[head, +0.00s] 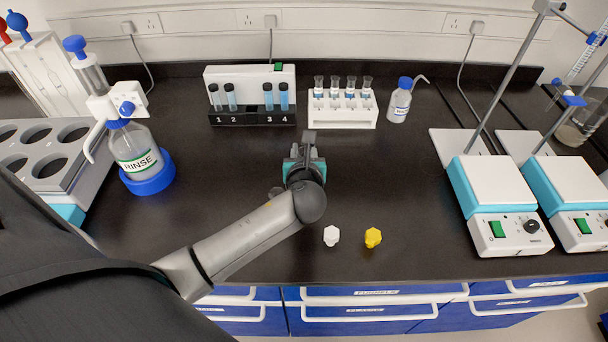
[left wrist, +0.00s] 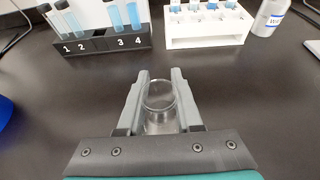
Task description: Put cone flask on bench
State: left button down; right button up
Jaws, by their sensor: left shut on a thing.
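My left gripper (head: 309,140) reaches over the middle of the black bench (head: 390,190). In the left wrist view its two grey fingers (left wrist: 160,82) are shut on the clear glass cone flask (left wrist: 160,98), one finger on each side of the neck. The flask's round open rim shows between the fingertips. Its lower part is mostly hidden by the gripper, and I cannot tell if its base touches the bench. In the head view my arm and gripper hide most or all of the flask. My right gripper is not in view.
A numbered tube rack (head: 252,118) and a white vial rack (head: 342,110) stand behind the gripper, with a wash bottle (head: 400,100) beside them. A rinse bottle (head: 137,150) is left. White (head: 331,236) and yellow (head: 373,238) pieces lie near the front edge. Hotplates (head: 497,185) stand right.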

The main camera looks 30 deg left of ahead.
pick_arm(q)
notch_tip(320, 180, up, 20)
jog(key=p, duration=0.6)
